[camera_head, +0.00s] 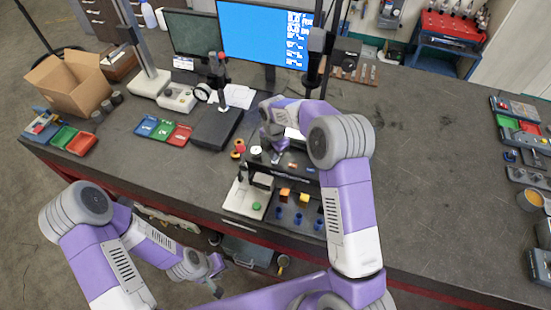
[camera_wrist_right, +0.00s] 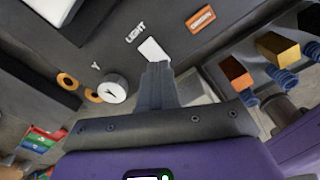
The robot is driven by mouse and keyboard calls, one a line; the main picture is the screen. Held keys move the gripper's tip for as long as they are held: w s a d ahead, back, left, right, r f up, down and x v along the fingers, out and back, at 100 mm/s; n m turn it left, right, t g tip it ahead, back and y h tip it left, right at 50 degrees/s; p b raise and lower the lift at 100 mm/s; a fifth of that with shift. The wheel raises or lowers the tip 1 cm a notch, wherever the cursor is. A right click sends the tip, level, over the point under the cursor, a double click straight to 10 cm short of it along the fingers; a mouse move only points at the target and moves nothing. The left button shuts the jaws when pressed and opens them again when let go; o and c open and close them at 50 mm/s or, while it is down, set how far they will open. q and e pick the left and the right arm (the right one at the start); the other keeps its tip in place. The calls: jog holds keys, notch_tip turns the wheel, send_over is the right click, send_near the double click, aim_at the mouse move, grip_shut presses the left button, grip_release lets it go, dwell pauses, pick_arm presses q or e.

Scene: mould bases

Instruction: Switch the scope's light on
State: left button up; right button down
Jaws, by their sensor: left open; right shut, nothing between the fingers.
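The scope's dark panel (camera_wrist_right: 190,55) fills the middle of the right wrist view, with a "LIGHT" label (camera_wrist_right: 135,34) and a small white switch (camera_wrist_right: 152,48) beside it. My right gripper (camera_wrist_right: 158,68) is shut and empty, its fingertips at the near edge of the white switch; I cannot tell whether they touch it. In the head view my right gripper (camera_head: 277,155) is over the dark scope base (camera_head: 295,172), and the arm hides part of it. My left gripper (camera_head: 217,274) is open and empty, low in front of the bench.
An orange-framed label or switch (camera_wrist_right: 201,18) and a white-faced knob (camera_wrist_right: 113,88) marked "Y" sit on the panel. A small stand (camera_head: 248,198) and blue cups with orange and yellow blocks (camera_head: 304,198) are close in front.

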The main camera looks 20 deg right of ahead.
jog(key=shift+s+f+b, duration=0.1)
jog(key=shift+f+b, duration=0.55)
jog(key=shift+f, duration=0.35)
dwell(0.5)
jog(key=shift+r+p, duration=0.6)
jog(key=shift+r, duration=0.2)
jog(key=shift+r+p, duration=1.8)
jog(key=shift+r, duration=0.95)
